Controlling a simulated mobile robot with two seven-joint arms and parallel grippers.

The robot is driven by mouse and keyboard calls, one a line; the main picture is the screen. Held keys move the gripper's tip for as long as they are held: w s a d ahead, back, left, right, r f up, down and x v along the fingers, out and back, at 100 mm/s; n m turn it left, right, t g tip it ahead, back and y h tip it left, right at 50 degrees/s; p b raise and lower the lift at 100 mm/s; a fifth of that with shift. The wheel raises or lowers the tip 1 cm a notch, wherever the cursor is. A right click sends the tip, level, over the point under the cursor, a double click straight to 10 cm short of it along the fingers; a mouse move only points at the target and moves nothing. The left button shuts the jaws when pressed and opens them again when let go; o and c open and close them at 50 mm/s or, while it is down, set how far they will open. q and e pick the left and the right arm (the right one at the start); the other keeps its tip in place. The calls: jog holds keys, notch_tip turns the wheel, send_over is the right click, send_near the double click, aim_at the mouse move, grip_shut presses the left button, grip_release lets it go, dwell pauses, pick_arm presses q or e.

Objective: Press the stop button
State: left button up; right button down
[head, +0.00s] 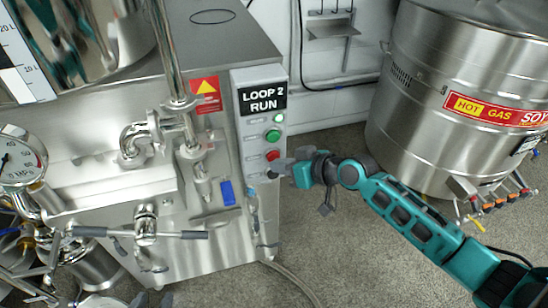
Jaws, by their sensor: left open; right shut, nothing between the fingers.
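The red button (273,155), apparently the stop button, is on the narrow grey control panel (243,138) under the "LOOP 2 RUN" sign (263,99). A green button (272,135) sits just above it. My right gripper (273,174) reaches in from the right on its teal arm. I cannot tell whether the tip touches the panel. The red button stays visible.
A small lit indicator (279,117) is above the green button. The steel machine (215,45) with pipes, valve handles and a pressure gauge (18,163) fills the left. A large steel drum (440,100) stands at right. Grey floor (320,235) lies open between them.

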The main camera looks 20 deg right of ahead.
jog(key=shift+w, duration=0.35)
dwell(0.3)
jog(key=shift+s, duration=0.1)
jog(key=shift+s+p, duration=0.45)
jog(key=shift+s, duration=0.35)
jog(key=s+p, duration=0.2)
jog(key=s, duration=0.3)
jog(key=shift+d+p, duration=0.1)
jog(key=shift+p, duration=0.25)
